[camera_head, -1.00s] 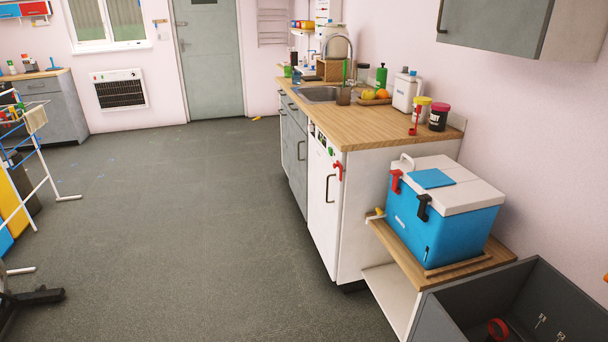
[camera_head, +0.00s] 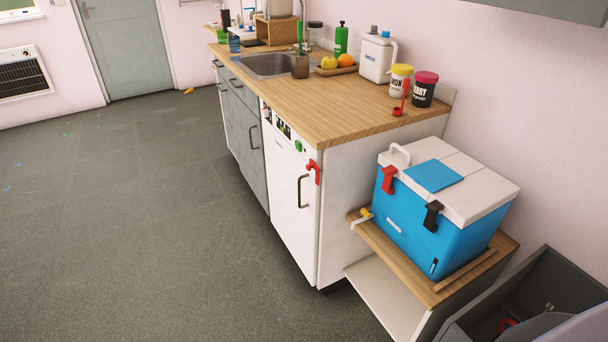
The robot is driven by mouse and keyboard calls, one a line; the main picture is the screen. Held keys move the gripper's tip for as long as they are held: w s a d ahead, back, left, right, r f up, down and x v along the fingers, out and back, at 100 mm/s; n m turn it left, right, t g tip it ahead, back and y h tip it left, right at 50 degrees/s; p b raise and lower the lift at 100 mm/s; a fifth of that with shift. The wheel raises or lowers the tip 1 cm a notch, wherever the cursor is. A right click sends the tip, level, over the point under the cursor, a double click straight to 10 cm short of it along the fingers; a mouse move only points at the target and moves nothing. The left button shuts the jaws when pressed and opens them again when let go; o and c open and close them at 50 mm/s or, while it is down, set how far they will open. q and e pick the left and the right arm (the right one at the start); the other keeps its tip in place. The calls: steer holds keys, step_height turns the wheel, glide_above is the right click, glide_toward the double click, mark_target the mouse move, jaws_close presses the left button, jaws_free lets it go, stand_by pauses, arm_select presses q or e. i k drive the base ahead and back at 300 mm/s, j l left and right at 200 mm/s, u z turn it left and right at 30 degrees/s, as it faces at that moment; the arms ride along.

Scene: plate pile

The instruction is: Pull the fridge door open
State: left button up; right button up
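A white-fronted unit (camera_head: 291,199) stands under the near end of the wooden counter. It is probably the fridge, but no label confirms this. Its door looks shut, flush with the unit. A dark vertical bar handle (camera_head: 301,191) is on the door's right side. A red hook-shaped piece (camera_head: 315,170) sits at the door's upper right corner, and small controls (camera_head: 283,128) run along the top. Neither of my grippers is in view.
A blue and white cool box (camera_head: 430,222) stands on a low wooden shelf (camera_head: 385,255) to the right. A grey bin (camera_head: 500,310) is at the lower right. The counter (camera_head: 330,110) holds jars, fruit and a sink. The floor (camera_head: 150,230) left of the unit is clear.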

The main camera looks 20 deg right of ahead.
mark_target(294, 198)
steer(key=i+z, duration=0.75)
steer(key=i+j+z, duration=0.25)
steer(key=z, duration=0.15)
steer(key=i+j+z, duration=0.35)
steer(key=i, duration=0.1)
